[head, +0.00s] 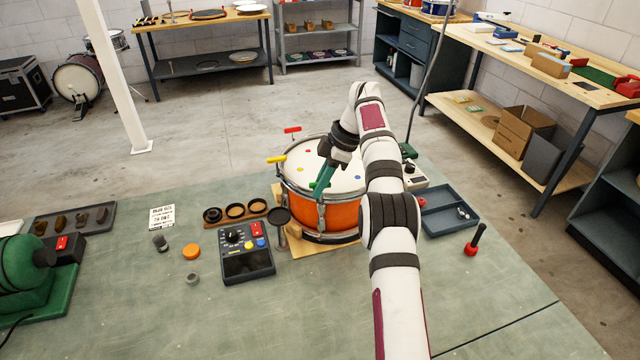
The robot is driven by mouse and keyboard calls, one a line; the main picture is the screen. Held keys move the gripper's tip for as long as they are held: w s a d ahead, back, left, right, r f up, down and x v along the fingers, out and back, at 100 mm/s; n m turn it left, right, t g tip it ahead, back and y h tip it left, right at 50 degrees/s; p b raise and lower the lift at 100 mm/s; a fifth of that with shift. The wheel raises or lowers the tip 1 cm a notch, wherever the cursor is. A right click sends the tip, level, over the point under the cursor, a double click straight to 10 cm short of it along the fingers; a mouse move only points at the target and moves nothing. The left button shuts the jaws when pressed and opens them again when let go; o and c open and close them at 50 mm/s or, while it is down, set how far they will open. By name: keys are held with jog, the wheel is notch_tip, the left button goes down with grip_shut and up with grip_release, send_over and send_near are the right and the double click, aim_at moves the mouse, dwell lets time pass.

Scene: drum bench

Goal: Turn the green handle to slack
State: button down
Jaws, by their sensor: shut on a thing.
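The orange drum (340,216) with a white head (304,158) and metal hoop stands on a wooden base on the bench. The green handle (313,185) is at its near rim, and only a small part of it shows. My gripper (320,190) points down over the near rim, with its teal fingers shut on the green handle. The fingers hide most of the handle, so its exact angle cannot be told. A red handle (292,130) and a yellow handle (276,159) sit at the far and left rim. My arm covers the drum's right side.
A control box (247,266) with knobs and a round dark stand (279,217) are left of the drum. A grey tray (450,221) and a red-based tool (472,247) are to the right.

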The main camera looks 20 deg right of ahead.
dwell(0.5)
jog(key=c, duration=0.9)
grip_release()
